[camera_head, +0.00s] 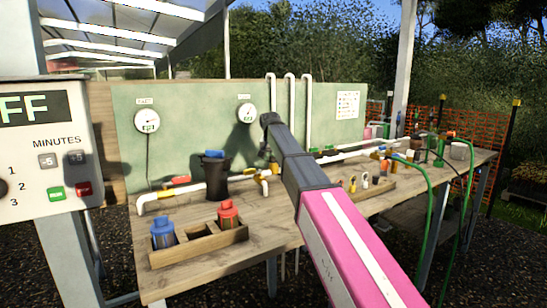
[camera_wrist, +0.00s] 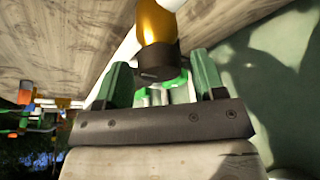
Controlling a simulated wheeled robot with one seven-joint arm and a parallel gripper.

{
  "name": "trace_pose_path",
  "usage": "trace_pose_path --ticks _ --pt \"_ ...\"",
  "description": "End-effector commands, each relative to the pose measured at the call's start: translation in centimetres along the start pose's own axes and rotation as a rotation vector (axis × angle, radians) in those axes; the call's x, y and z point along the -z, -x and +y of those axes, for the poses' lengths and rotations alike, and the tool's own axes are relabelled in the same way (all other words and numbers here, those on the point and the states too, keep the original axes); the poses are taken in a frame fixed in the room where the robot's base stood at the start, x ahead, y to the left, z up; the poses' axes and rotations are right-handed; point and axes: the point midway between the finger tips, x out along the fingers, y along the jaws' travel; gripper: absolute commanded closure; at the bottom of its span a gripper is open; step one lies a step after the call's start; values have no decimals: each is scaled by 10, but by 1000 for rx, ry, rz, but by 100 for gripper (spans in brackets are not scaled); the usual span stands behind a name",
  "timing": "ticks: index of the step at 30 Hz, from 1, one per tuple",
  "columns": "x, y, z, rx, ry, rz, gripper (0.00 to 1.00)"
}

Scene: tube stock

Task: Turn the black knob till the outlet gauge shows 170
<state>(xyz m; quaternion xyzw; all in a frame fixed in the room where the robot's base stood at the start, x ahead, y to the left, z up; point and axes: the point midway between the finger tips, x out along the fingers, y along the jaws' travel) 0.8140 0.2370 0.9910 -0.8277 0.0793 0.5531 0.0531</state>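The black knob (camera_wrist: 158,62) sits on the end of a golden regulator body (camera_wrist: 157,22) in the wrist view. My gripper (camera_wrist: 160,68) is open, with its green fingers apart on either side of the knob and a visible gap at each side. In the head view my gripper (camera_head: 268,154) is near the pipework by the green board, and my arm hides part of that spot. Two round white gauges hang on the board, a left gauge (camera_head: 147,121) and a right gauge (camera_head: 246,112). Their labels and readings are too small to read surely.
A wooden bench (camera_head: 205,255) carries white pipes (camera_head: 160,196), a black canister (camera_head: 216,178) and a wooden tray (camera_head: 240,234) with blue and red fittings. A control box (camera_head: 45,150) stands at the left. Green hoses (camera_head: 424,190) run off the right side.

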Motion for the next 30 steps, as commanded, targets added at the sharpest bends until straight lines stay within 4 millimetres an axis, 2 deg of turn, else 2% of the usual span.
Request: trace_pose_path --ticks 1,3,4,17,30 --pt "0 0 0 0 0 0 55" --pt "0 0 0 0 0 0 77" --pt "0 0 0 0 0 0 80" --pt "0 0 1 28 67 0 80" --pt "1 0 2 166 397 0 80"
